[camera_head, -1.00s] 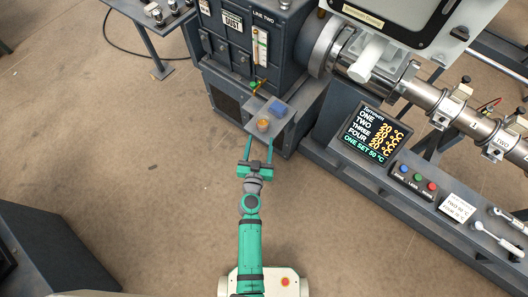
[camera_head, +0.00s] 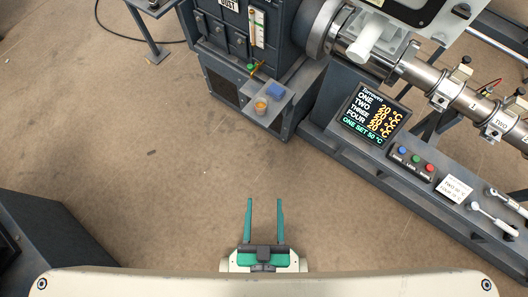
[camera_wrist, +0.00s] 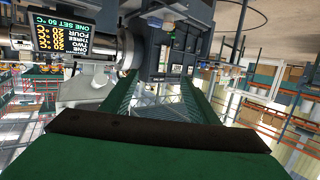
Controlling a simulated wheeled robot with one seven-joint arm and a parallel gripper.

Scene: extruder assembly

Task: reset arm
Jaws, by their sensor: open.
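My gripper (camera_head: 264,222) is low in the middle of the head view, close in front of my own body. Its two green fingers are apart and point up the picture over bare floor. Nothing shows between them. In the wrist view the fingers (camera_wrist: 165,100) reach forward, with the machine beyond them. My arm behind the gripper is mostly hidden in the head view.
The extruder machine (camera_head: 245,60) stands ahead, with a small shelf (camera_head: 283,100) holding an orange cup (camera_head: 261,106) and a blue block (camera_head: 275,90). A temperature display (camera_head: 371,113), buttons (camera_head: 416,162) and wrenches (camera_head: 495,219) are on the right bench. A dark cabinet (camera_head: 60,240) stands left. Floor between is clear.

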